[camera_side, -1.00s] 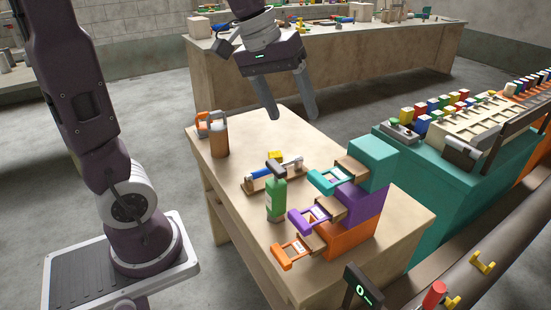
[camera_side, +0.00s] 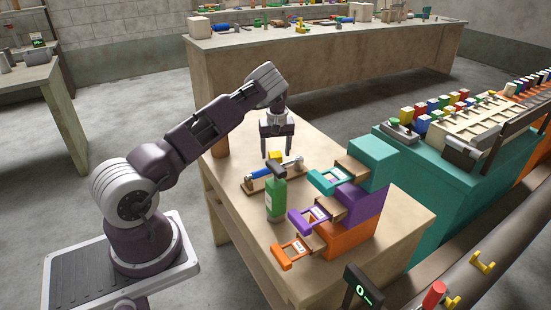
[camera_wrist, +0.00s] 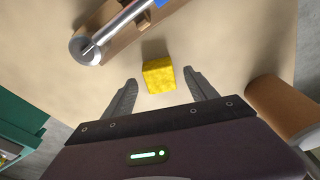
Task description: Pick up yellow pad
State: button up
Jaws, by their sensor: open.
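The yellow pad (camera_wrist: 159,75) is a small yellow block on the wooden table, in the upper middle of the wrist view. In the side view the yellow pad (camera_side: 274,155) shows small, behind the blue roller on its wooden stand. My gripper (camera_side: 277,158) points down above the table at the pad. In the wrist view my gripper (camera_wrist: 158,80) is open, one finger to each side of the pad. Both fingers look apart from it, and nothing is between them but the view of the pad. The height of the fingertips over the table is hard to tell.
A blue roller (camera_side: 262,172) on a wooden stand lies close to the pad. A green bottle (camera_side: 276,198) stands in front. Teal, purple and orange drawer boxes (camera_side: 352,233) stand to the right. A brown cylinder (camera_wrist: 283,105) stands right of my gripper in the wrist view.

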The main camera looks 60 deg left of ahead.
jog(key=shift+a+f, duration=0.1)
jog(key=shift+f, duration=0.45)
jog(key=shift+r, duration=0.1)
jog(key=c, duration=1.4)
